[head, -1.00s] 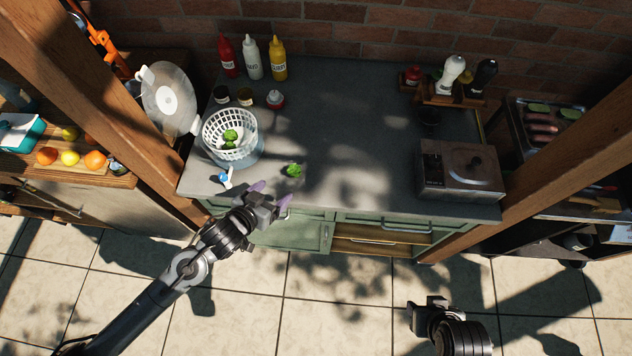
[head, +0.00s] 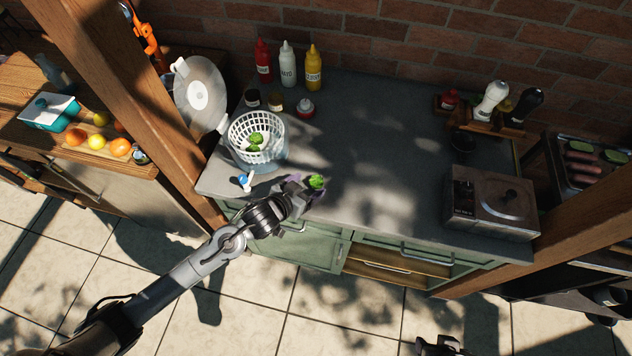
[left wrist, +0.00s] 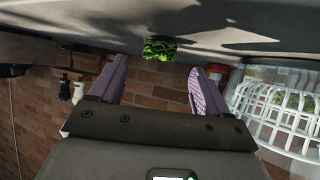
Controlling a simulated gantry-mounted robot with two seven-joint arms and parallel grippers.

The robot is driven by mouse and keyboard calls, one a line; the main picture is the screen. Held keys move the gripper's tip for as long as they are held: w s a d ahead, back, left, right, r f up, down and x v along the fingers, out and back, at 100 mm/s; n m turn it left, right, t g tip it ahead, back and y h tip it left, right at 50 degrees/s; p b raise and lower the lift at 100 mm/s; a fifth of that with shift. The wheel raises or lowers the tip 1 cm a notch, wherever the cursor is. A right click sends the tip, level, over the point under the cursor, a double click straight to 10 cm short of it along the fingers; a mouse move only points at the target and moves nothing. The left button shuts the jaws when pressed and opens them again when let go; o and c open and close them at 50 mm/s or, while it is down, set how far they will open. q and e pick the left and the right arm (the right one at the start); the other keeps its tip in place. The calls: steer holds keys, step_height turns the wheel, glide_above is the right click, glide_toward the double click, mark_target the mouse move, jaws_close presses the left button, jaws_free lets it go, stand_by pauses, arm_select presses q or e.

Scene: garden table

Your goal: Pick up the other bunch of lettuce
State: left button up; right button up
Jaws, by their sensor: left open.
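A small green bunch of lettuce (head: 316,182) lies on the grey counter near its front edge. My left gripper (head: 306,190) is right beside it, low over the counter, and partly overlaps it in the head view. In the left wrist view the purple fingers (left wrist: 157,75) are apart, and the lettuce (left wrist: 160,49) shows between and beyond their tips. Nothing is held between them. More green lettuce (head: 256,139) lies in the white basket (head: 236,133), left of the gripper. Only a bit of my right gripper (head: 440,346) shows at the bottom edge.
A small blue-and-white item (head: 244,181) stands on the counter left of my gripper. Sauce bottles (head: 288,65) stand at the back, and a metal box (head: 492,202) is at the right. The middle of the counter is clear.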

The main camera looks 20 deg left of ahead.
mark_target(315, 180)
arm_select(q)
steer(key=shift+x, duration=1.75)
steer(key=shift+d, duration=0.1)
steer(key=shift+c, duration=0.2)
steer(key=c, duration=1.1)
steer(key=shift+o, duration=0.2)
